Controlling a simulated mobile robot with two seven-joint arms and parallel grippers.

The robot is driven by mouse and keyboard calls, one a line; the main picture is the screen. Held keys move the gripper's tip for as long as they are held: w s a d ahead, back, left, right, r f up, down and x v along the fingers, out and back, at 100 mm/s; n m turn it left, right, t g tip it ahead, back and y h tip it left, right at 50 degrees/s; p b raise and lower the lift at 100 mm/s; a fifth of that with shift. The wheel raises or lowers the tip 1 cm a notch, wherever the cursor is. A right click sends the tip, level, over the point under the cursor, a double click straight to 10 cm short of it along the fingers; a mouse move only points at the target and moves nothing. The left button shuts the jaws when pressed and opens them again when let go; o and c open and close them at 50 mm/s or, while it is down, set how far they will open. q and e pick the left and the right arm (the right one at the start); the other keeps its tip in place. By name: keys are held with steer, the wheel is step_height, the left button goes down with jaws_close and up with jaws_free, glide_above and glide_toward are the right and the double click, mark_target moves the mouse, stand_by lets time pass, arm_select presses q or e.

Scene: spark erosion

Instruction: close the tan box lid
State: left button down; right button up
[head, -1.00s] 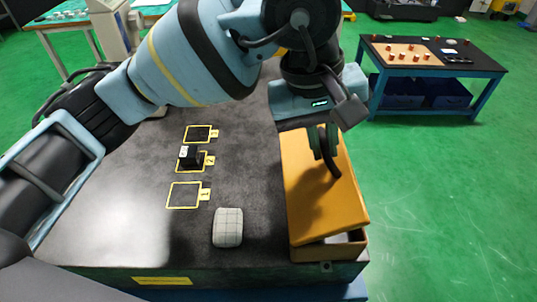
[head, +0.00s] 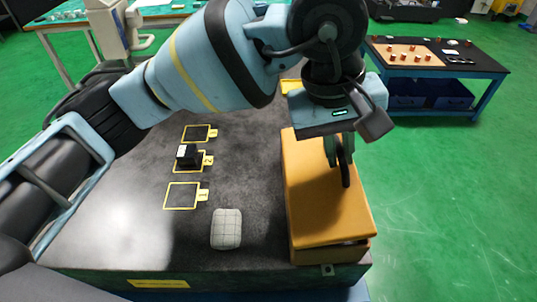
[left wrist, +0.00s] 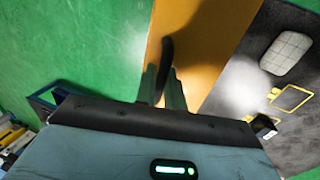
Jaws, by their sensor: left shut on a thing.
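The tan box (head: 330,255) stands at the right edge of the dark work table. Its orange-tan lid (head: 318,212) lies over the opening at a slight tilt, with a narrow gap at the front right corner. A dark curved handle (head: 345,176) stands on the lid; it also shows in the left wrist view (left wrist: 167,52). My left gripper (head: 338,158) is above the lid, its fingers shut on the handle. In the left wrist view the fingers (left wrist: 163,88) flank the handle's lower end. My right gripper is not in view.
A light grey gridded rounded block (head: 227,229) lies left of the box. A small black item (head: 187,156) sits at the middle of three yellow-outlined squares. A blue-framed table (head: 430,72) stands at the back right. The green floor right of the box is clear.

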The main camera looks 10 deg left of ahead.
arm_select(q)
steer(key=shift+w+d+f, duration=0.1)
steer(key=shift+d+f, duration=0.1)
steer(key=shift+f, duration=0.05)
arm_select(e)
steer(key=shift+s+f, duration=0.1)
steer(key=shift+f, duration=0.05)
arm_select(q)
steer(key=shift+w+d+f+b, duration=0.1)
steer(key=shift+d+f+b, duration=0.4)
steer(key=shift+f, duration=0.25)
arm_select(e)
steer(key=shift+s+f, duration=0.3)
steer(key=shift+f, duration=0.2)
arm_select(q)
steer(key=c, duration=1.6)
jaws_free()
steer(key=shift+o, duration=0.2)
steer(key=shift+r, duration=0.1)
